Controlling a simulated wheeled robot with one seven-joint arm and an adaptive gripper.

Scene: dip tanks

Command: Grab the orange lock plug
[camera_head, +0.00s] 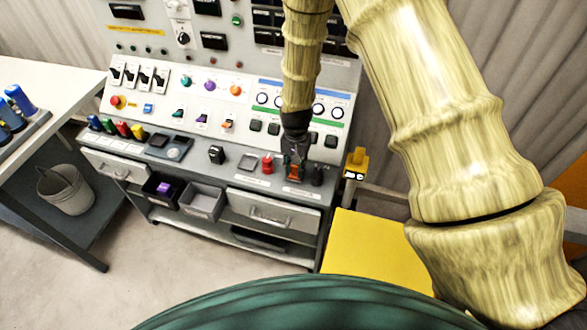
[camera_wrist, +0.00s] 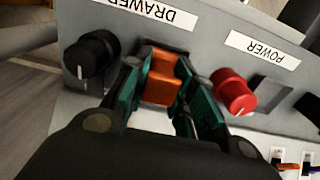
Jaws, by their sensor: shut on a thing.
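The orange lock plug (camera_wrist: 161,80) sits at the console's front ledge, between a black knob (camera_wrist: 91,54) and a red knob (camera_wrist: 234,91) in the wrist view. My gripper (camera_wrist: 160,88) has its two green-padded fingers on either side of the plug and is shut on it. In the head view the orange plug (camera_head: 295,172) shows low between the fingers of my gripper (camera_head: 295,160), at the right end of the ledge. I cannot tell whether the plug is still seated in its socket.
Labels reading DRAWER (camera_wrist: 140,12) and POWER (camera_wrist: 262,48) lie near the knobs. A yellow block-shaped thing (camera_head: 356,160) stands right of the console. A yellow surface (camera_head: 375,250) lies in front of it. Open bins (camera_head: 203,200) and a drawer (camera_head: 272,211) are below the ledge.

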